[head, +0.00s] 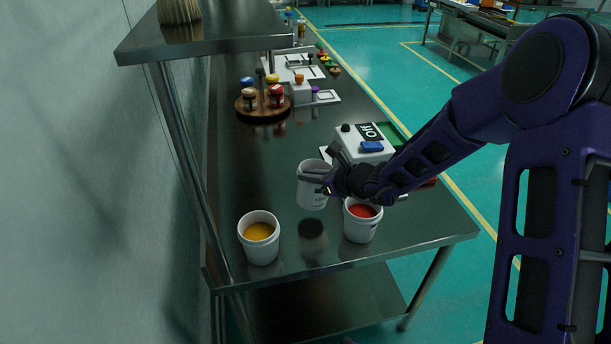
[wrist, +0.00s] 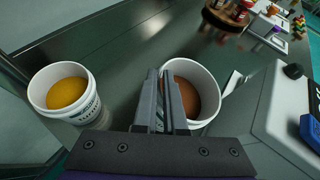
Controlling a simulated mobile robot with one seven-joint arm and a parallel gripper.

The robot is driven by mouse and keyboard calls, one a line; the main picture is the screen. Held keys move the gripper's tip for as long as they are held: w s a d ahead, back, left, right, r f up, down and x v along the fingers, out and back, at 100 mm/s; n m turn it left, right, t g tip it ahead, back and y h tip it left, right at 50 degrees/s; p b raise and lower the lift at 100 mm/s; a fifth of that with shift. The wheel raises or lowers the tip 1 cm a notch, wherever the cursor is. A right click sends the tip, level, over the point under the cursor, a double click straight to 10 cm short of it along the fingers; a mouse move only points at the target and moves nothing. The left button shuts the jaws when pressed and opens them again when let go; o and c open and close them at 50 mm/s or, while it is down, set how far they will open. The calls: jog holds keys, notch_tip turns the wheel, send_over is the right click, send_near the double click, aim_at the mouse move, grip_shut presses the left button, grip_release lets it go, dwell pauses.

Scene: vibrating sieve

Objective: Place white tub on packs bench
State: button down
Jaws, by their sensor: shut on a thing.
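My gripper (head: 327,183) is shut on the rim of a white tub (head: 311,194). In the wrist view the gripper (wrist: 166,100) pinches the near left wall of this tub (wrist: 208,72), which has brown contents. The tub is upright and seems to hang a little above the dark metal bench (head: 290,158), with a dark round shadow or reflection below it. A white tub with yellow contents (head: 259,240) stands to its left, also in the wrist view (wrist: 60,98). A white tub with red contents (head: 360,222) stands to its right in the head view.
A white device with a display and blue part (head: 362,146) stands close behind the tubs. A round wooden stand with jars (head: 263,106) is farther back. A shelf (head: 200,38) overhangs the bench's left side. Bare bench lies between the held tub and the stand.

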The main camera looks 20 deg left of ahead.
aim_at(312, 194)
notch_tip(312, 194, down, 6)
jog(key=shift+f, duration=0.25)
jog(key=c, duration=1)
grip_release()
jog(key=v, duration=1.2)
jog(key=shift+r, duration=0.1)
